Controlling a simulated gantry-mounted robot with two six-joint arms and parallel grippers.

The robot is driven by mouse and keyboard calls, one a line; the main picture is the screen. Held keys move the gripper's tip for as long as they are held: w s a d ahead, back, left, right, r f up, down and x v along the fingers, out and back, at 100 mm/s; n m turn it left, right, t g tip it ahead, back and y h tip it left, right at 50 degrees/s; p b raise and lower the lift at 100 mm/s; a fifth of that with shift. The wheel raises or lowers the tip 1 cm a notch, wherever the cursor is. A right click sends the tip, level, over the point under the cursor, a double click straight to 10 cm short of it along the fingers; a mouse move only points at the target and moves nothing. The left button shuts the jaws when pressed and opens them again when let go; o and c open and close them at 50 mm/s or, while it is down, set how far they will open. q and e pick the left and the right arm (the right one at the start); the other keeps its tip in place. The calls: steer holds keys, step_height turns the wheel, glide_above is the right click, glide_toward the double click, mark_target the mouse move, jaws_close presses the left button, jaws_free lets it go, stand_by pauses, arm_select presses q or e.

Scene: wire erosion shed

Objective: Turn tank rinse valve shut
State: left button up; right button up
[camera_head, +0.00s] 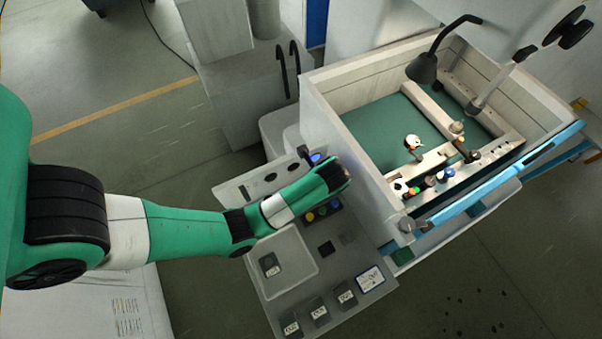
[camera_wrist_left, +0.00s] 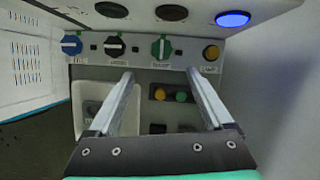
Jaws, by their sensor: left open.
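A control panel (camera_wrist_left: 137,50) with a row of rotary knobs faces my left gripper (camera_wrist_left: 160,76) in the left wrist view. The row holds a blue knob (camera_wrist_left: 71,44), a black knob (camera_wrist_left: 114,46) and a green knob (camera_wrist_left: 161,48). The green knob's handle stands about upright; the blue and black handles look nearly level. The labels are too small to read, so I cannot tell which is the tank rinse valve. My left gripper is open and empty, with the green knob seen between its fingertips. In the head view my wrist hides the gripper and knobs. My right gripper is not in view.
A yellow button (camera_wrist_left: 211,53) and a lit blue button (camera_wrist_left: 233,19) sit near the knobs. Yellow and green buttons (camera_wrist_left: 181,97) show between the fingers. The machine tank (camera_head: 365,190) stands close right of my arm. A clear tray (camera_head: 282,285) lies below it.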

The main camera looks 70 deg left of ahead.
arm_select(q)
steer(key=b+x, duration=0.2)
steer(key=x, duration=0.9)
steer(key=shift+a+f, duration=0.3)
